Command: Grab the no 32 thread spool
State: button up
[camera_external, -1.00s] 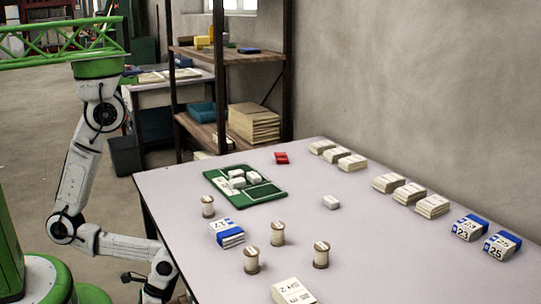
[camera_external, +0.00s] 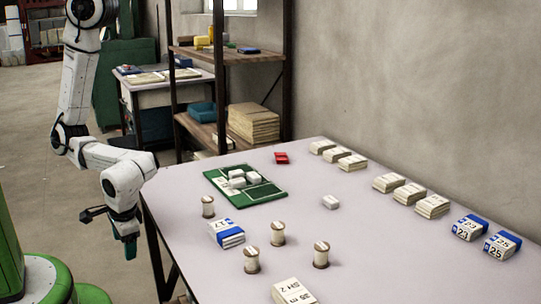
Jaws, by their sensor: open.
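Several cream thread spools with brown ends stand upright on the pale table (camera_external: 365,230). One spool (camera_external: 208,206) is near the left edge, one (camera_external: 278,233) is in the middle, one (camera_external: 252,260) is nearer the front, and one (camera_external: 321,255) is to the right. No number can be read on any spool, so I cannot tell which is no 32. My gripper (camera_external: 129,250) hangs pointing down beside the table's left edge, left of all the spools. It is open and touches none of them.
A blue-banded folded stack (camera_external: 227,233) lies among the spools, and a lettered white stack (camera_external: 294,292) lies at the front. A green mat (camera_external: 270,192) holds several white blocks. A red item (camera_external: 281,158) lies behind. Folded stacks (camera_external: 411,195) line the wall side.

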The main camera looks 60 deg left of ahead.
jog(key=w+d+r+n+t+p, duration=0.2)
jog(key=w+r+p, duration=0.2)
jog(key=w+r, duration=0.45)
jog(key=n+t, duration=0.2)
jog(key=n, duration=0.1)
send_near(206, 200)
jog(key=a, duration=0.1)
jog(key=shift+h, duration=0.5)
jog(key=p+x, duration=0.1)
jog(key=x, duration=1)
jog(key=shift+r, duration=0.1)
jog(key=c, duration=1.1)
jog(key=shift+r, duration=0.1)
